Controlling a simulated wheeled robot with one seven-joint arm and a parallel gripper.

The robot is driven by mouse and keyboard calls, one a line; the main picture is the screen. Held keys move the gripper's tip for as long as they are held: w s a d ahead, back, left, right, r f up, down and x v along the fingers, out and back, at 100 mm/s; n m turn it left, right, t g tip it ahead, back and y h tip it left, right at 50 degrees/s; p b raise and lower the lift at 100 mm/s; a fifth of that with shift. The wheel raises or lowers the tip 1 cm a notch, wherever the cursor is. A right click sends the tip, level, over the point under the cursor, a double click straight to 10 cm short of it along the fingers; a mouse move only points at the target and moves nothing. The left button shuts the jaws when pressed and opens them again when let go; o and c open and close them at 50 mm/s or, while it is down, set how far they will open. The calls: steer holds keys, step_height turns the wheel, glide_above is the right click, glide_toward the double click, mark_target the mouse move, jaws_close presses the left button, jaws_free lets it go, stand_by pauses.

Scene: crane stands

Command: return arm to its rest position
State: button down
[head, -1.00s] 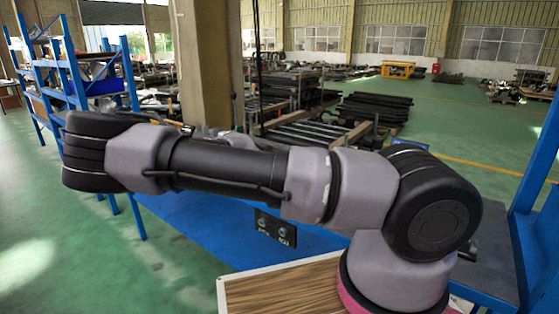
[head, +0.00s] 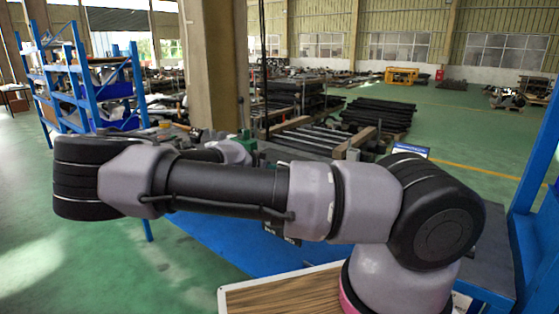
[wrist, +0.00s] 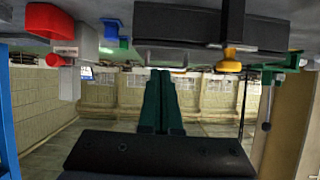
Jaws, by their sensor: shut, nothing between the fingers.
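My arm spans the middle of the head view, its elbow at the left and its thick joint at the right. My gripper (wrist: 160,76) shows in the wrist view as two dark green fingers side by side, shut and empty. The fingers are apart from the items along the top of that picture. In the head view my own arm hides most of what lies behind it, and I cannot make out the fingers there.
The wrist picture is upside down: a black box (wrist: 190,28), a red item (wrist: 50,20) and a yellow knob (wrist: 232,52) hang from its top. In the head view a blue shelf rack (head: 82,85) stands left, a pillar (head: 213,60) behind. Green floor (head: 60,260) is open at lower left.

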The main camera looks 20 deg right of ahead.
steer(key=s+f+g, duration=0.1)
steer(key=s, duration=0.1)
steer(key=s+d+f+m+g+y, duration=0.1)
steer(key=s+f, duration=0.1)
steer(key=s+d+f+g, duration=0.1)
steer(key=s+g, duration=0.1)
steer(key=shift+d+f+y, duration=0.15)
steer(key=shift+y, duration=0.25)
steer(key=s+r+n+t+y, duration=0.1)
steer(key=s+r+n+y, duration=0.1)
steer(key=s+r, duration=0.6)
steer(key=s+r+n+t+y, duration=0.1)
steer(key=s+r+n+y, duration=0.2)
steer(key=s+r, duration=0.5)
steer(key=s+r+n+t+y, duration=0.1)
steer(key=s+r+y, duration=0.4)
steer(key=r, duration=1.4)
steer(key=s+n, duration=0.1)
steer(key=s, duration=0.2)
steer(key=shift+s+d+r, duration=0.3)
steer(key=shift+r, duration=0.1)
